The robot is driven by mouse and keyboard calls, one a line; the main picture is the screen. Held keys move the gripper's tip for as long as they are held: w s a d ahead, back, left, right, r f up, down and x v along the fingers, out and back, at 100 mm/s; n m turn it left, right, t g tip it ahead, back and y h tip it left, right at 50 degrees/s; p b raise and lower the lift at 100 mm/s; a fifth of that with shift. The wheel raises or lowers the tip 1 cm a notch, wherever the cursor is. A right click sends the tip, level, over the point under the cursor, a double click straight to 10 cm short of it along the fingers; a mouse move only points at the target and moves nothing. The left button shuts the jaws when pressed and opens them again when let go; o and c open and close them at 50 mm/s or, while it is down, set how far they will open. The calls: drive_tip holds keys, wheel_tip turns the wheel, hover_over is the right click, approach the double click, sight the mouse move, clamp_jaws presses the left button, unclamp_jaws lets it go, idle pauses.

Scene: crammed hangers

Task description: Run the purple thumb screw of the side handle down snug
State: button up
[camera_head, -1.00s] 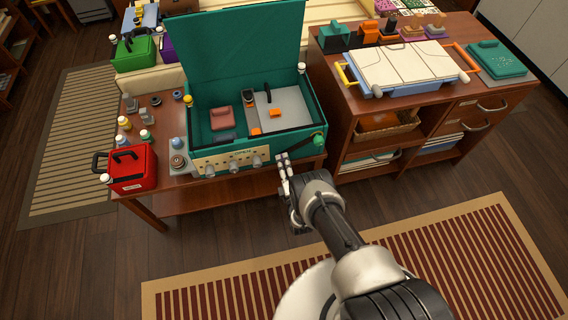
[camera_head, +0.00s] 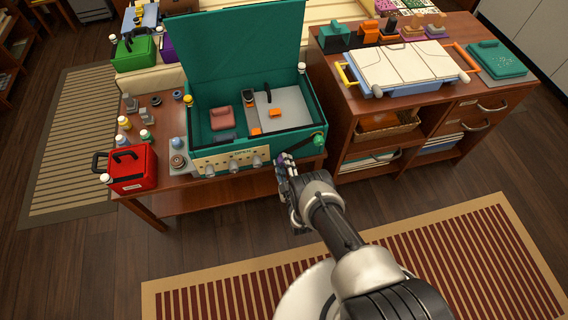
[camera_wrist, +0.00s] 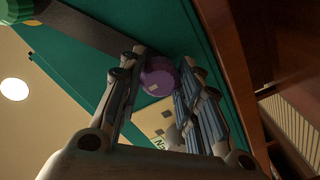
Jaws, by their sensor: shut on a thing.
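The purple thumb screw (camera_wrist: 158,77) sits between my fingertips in the wrist view, against the green side of the case. My gripper (camera_wrist: 161,90) is shut on it, with a finger on each side. In the head view my gripper (camera_head: 285,164) is at the front right corner of the green case (camera_head: 273,146), where a little purple shows at the fingertips. The side handle's dark bar (camera_wrist: 84,27) runs from the screw to a green knob (camera_wrist: 14,9). That knob also shows in the head view (camera_head: 318,139). The screw's threads are hidden.
The case stands open on a wooden table (camera_head: 215,198), its front panel carrying several knobs. A red box (camera_head: 132,170) is at the table's left. A wooden cabinet (camera_head: 440,105) with a white-topped case (camera_head: 405,65) stands at right. Floor before the table is clear.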

drive_tip(key=m, duration=0.7)
drive_tip(key=shift+f, duration=0.1)
drive_tip(key=m, duration=0.4)
drive_tip(key=shift+s, duration=0.1)
drive_tip(key=m, duration=0.3)
drive_tip(key=shift+m, duration=0.3)
drive_tip(key=m, duration=0.5)
drive_tip(key=shift+s+a+f, duration=0.1)
drive_tip(key=shift+m, duration=2.5)
drive_tip(key=o, duration=0.7)
drive_tip(key=shift+s, duration=0.1)
drive_tip(key=o, duration=0.3)
drive_tip(key=shift+r, duration=0.2)
